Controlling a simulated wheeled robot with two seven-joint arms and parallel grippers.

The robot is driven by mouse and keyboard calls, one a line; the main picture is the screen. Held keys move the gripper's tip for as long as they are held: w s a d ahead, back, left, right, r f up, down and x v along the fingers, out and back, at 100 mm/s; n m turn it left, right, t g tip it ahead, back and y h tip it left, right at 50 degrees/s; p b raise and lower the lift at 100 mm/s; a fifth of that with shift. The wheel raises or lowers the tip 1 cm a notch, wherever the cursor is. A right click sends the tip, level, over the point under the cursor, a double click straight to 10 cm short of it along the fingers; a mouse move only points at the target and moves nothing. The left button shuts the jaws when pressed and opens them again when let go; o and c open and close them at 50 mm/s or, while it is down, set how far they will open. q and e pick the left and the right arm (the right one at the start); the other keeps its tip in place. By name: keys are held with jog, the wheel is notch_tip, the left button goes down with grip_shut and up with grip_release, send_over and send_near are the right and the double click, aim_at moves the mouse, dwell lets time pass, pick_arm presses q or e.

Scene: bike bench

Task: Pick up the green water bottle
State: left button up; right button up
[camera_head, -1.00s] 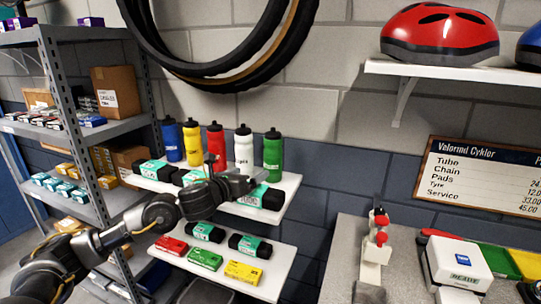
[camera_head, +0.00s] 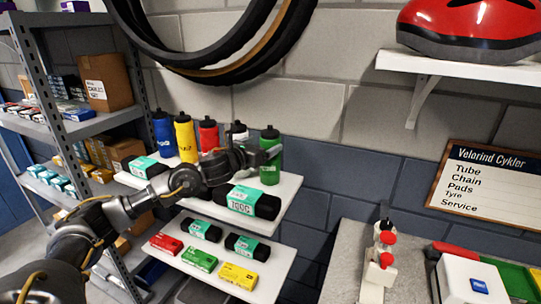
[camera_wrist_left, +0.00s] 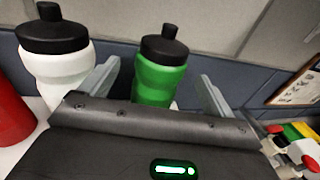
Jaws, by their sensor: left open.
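The green water bottle (camera_head: 270,158) with a black cap stands upright at the right end of the row on the upper white shelf (camera_head: 286,190). It also shows in the left wrist view (camera_wrist_left: 158,78), between the two fingers, its lower part hidden by my gripper body. My left gripper (camera_head: 272,150) is open at the bottle, a finger on either side. I cannot tell whether either finger touches it. My right gripper is not in view.
A white bottle (camera_wrist_left: 58,70) stands just left of the left finger. Red (camera_head: 208,134), yellow (camera_head: 185,138) and blue (camera_head: 164,134) bottles follow leftward. Wall space right of the bottle is free.

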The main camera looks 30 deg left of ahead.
pick_arm(q)
jog(key=shift+w+d+f, duration=0.15)
jog(key=shift+w, duration=0.6)
jog(key=shift+w+r+p, duration=0.2)
jog(key=shift+r+p, duration=0.05)
jog(key=shift+p, duration=0.2)
jog(key=w+p, duration=0.1)
jog(key=w, duration=0.2)
jog(key=w+p, duration=0.1)
jog(key=shift+w+d+f+p, duration=0.15)
jog(key=shift+d+f+p, duration=0.05)
jog(key=shift+d+p, duration=0.1)
jog(key=shift+w+f, duration=0.1)
jog(key=shift+w, duration=0.05)
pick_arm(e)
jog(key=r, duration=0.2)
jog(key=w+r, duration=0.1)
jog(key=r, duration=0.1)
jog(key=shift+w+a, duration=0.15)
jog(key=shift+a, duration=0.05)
pick_arm(q)
jog(key=shift+c, duration=0.4)
jog(key=c, duration=1.3)
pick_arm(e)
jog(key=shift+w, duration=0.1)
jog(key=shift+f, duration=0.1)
